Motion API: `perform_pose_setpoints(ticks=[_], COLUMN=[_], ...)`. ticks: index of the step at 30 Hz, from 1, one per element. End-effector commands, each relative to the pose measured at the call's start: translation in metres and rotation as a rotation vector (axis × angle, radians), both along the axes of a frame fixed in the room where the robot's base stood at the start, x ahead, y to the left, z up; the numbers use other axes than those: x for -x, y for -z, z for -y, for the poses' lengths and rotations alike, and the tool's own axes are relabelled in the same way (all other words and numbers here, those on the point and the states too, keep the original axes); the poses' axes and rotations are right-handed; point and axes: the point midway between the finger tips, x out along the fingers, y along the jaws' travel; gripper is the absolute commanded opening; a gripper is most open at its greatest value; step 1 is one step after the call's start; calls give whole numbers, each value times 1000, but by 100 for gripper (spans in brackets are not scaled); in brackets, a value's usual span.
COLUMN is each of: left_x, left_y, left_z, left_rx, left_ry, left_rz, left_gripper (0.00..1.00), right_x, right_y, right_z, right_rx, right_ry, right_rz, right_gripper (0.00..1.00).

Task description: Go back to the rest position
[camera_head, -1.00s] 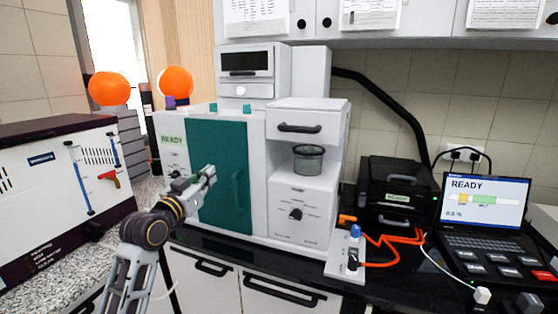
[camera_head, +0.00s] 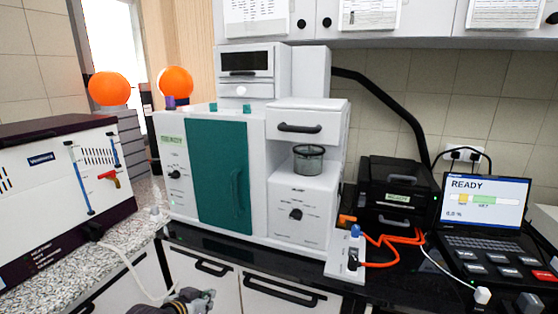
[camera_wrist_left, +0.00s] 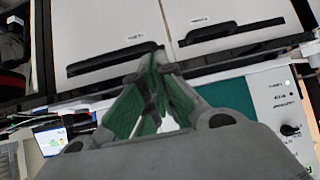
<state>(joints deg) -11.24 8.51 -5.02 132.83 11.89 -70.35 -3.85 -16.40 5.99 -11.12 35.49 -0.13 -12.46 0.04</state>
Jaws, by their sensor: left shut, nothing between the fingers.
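My left gripper (camera_head: 200,300) shows at the bottom edge of the head view, low in front of the white lower cabinet doors. In the left wrist view its two fingers (camera_wrist_left: 158,70) meet at the tips, shut with nothing between them. It is apart from the white machine with the teal door (camera_head: 219,178), which stands on the counter above and behind it. My right gripper is not in view.
A laptop (camera_head: 487,203), black boxes (camera_head: 397,190) and orange cables stand to the right. A white instrument (camera_head: 60,190) is at left. The counter's dark front edge lies close above my gripper.

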Motion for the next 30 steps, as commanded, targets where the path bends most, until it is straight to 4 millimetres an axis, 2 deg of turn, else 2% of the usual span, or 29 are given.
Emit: perform_pose_setpoints(ticks=[1,6,12,15,22,30], left_x=[14,57,110,130,163,192], left_y=[12,47,79,89,102,111], left_z=[-1,-6,-13,-16,-21,-25], left_rx=[-9,-45,-87,-103,-128,-149], left_ry=[-6,-28,-55,-67,-85,-103], left_rz=[-41,-173,-320,-375,-462,-537], left_gripper=[0,0,0,0,0,0], right_x=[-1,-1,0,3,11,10], right_y=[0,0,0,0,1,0], right_z=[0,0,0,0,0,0], right_rx=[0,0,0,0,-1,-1], right_ry=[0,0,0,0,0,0], right_rz=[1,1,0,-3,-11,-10], right_gripper=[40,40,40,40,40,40])
